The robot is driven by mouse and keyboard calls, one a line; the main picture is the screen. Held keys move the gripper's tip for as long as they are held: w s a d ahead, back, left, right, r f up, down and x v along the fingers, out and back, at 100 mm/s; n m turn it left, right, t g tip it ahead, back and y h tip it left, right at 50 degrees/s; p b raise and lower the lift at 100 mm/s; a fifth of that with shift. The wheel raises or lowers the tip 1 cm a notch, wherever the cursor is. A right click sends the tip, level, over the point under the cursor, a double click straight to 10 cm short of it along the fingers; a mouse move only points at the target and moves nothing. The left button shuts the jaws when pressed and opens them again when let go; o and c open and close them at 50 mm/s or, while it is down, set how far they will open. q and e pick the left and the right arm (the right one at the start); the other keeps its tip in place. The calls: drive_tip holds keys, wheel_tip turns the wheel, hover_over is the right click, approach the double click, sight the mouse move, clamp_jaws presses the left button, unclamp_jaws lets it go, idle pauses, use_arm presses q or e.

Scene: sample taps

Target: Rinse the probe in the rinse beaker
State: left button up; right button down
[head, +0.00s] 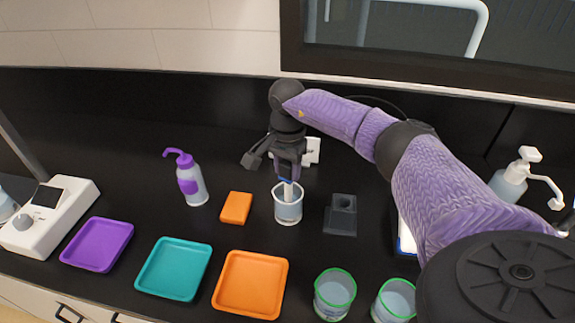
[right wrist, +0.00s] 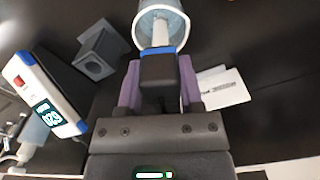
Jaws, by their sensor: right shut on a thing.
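My right gripper (head: 288,165) points down over the rinse beaker (head: 288,210), a clear cup with liquid near the middle of the counter. It is shut on the probe (head: 288,190). In the right wrist view, the probe's dark body (right wrist: 158,72) with a blue band sits between the purple fingers (right wrist: 160,85). Its pale shaft (right wrist: 160,32) reaches inside the beaker's rim (right wrist: 138,22). I cannot tell how deep the tip is in the liquid. A dark grey block with an empty socket (head: 341,222) stands right of the beaker. My left gripper is out of view.
Two green-rimmed cups (head: 334,293) stand at the front. Purple, teal (head: 173,268) and orange trays lie front left. A wash bottle (head: 190,183) and an orange block (head: 236,208) stand left of the beaker. A meter with a lit display (right wrist: 45,95) is partly hidden by my arm in the head view.

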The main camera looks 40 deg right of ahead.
wheel_tip(320, 180, up, 8)
drive_tip(key=p, duration=0.5)
drive_tip(key=shift+p, duration=0.4)
drive_tip(key=shift+r, duration=0.2)
drive_tip(key=shift+f, duration=0.15)
wheel_tip(320, 180, up, 3)
drive_tip(key=shift+p, duration=1.2)
